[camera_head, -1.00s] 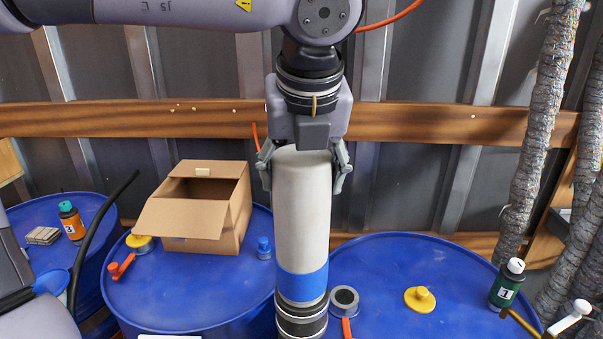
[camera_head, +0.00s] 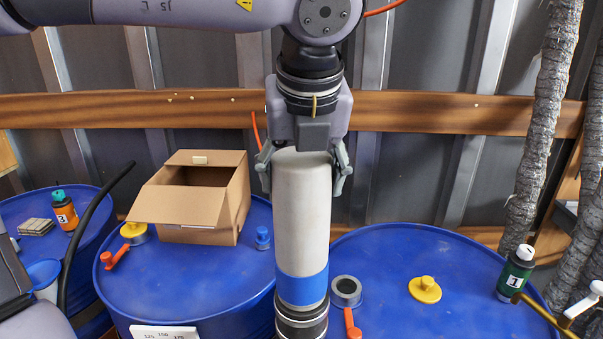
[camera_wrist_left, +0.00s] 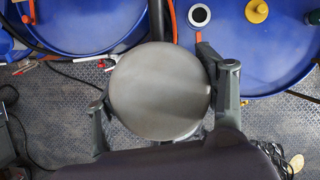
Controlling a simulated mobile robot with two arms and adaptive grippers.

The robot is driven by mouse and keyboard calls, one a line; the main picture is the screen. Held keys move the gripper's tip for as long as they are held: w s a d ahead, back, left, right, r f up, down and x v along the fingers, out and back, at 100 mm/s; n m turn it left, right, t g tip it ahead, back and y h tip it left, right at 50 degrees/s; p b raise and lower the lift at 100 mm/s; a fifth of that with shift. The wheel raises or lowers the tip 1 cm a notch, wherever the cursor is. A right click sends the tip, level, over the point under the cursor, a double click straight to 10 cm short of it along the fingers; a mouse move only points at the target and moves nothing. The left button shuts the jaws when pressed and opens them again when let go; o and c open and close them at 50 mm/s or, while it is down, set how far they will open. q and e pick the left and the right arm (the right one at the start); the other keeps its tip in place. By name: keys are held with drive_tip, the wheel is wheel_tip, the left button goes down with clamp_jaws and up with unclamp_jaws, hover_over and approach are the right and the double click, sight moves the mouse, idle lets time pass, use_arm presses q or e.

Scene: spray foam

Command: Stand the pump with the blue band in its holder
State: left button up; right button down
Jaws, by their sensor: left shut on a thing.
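The pump (camera_head: 301,215) is a pale grey-white cylinder with a blue band (camera_head: 302,289) low on it and a dark ringed lower end, cut off by the bottom edge of the head view. My left gripper (camera_head: 305,172) is shut on the pump's upper end from above, one finger on each side. The pump hangs upright. In the left wrist view the pump's round grey top (camera_wrist_left: 160,92) sits between the fingers. The pump's lowest part is out of view. No holder can be made out. My right gripper is not in view.
Blue drums (camera_head: 395,265) stand behind the pump. They carry an open cardboard box (camera_head: 215,205), a yellow cap (camera_head: 425,289), a grey ring fitting (camera_head: 346,291) with a red handle, and a green bottle (camera_head: 514,274). In the wrist view, cables lie on the metal floor (camera_wrist_left: 75,125).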

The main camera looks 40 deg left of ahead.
use_arm(q)
drive_tip(key=shift+r, duration=0.2)
drive_tip(key=o, duration=1.9)
drive_tip(key=shift+s+d, duration=0.1)
drive_tip(key=shift+s, duration=0.05)
drive_tip(key=shift+o, duration=0.7)
drive_tip(key=shift+f, duration=0.15)
drive_tip(key=shift+f, duration=0.2)
drive_tip(key=v, duration=1.2)
drive_tip(key=shift+r, duration=0.2)
